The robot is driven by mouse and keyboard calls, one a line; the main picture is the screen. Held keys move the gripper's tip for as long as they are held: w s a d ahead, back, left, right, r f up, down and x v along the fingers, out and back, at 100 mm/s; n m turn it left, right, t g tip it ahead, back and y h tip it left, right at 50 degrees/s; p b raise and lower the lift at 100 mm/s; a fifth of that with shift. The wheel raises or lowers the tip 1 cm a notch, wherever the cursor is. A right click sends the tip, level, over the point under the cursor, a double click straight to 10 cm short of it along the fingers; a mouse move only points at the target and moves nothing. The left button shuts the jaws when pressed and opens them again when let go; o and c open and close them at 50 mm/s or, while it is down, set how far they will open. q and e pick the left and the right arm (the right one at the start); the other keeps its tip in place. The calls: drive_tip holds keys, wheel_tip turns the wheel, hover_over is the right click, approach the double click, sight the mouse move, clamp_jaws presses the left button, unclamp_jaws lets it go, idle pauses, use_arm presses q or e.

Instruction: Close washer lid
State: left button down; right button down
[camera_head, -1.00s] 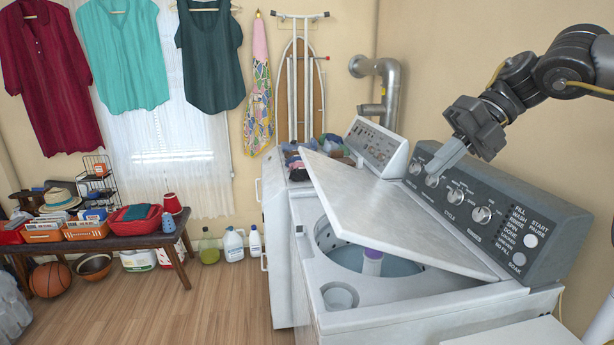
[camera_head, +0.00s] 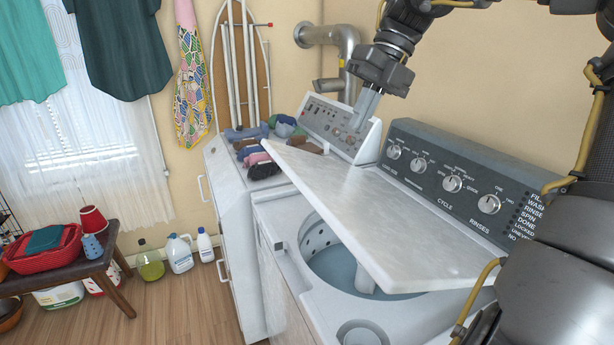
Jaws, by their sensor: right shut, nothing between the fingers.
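The washer (camera_head: 278,283) is a white top-loader on the right with a grey control panel (camera_head: 445,168) of several knobs. Its white lid (camera_head: 385,215) is partly open, tilted up at a low angle over the tub (camera_head: 335,262), which shows beneath it. My right gripper (camera_head: 357,125) is shut and empty, pointing down. In the picture it shows above the lid, in front of the neighbouring machine's panel; no contact with the lid shows. My left gripper is not in view.
A neighbouring white machine (camera_head: 222,215) with crumpled clothes (camera_head: 262,165) on top stands behind the washer. A metal duct (camera_head: 335,45) and an ironing board (camera_head: 240,65) are at the wall. A bench (camera_head: 110,265) with a red basket (camera_head: 40,250) and several bottles (camera_head: 180,253) are at left. Floor (camera_head: 190,305) is clear.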

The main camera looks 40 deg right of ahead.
approach(321, 200)
drive_tip(key=x, duration=0.5)
drive_tip(key=shift+w+f+b, duration=0.15)
drive_tip(key=shift+f+b, duration=0.15)
drive_tip(key=shift+a+f, duration=0.25)
drive_tip(key=shift+f, duration=0.3)
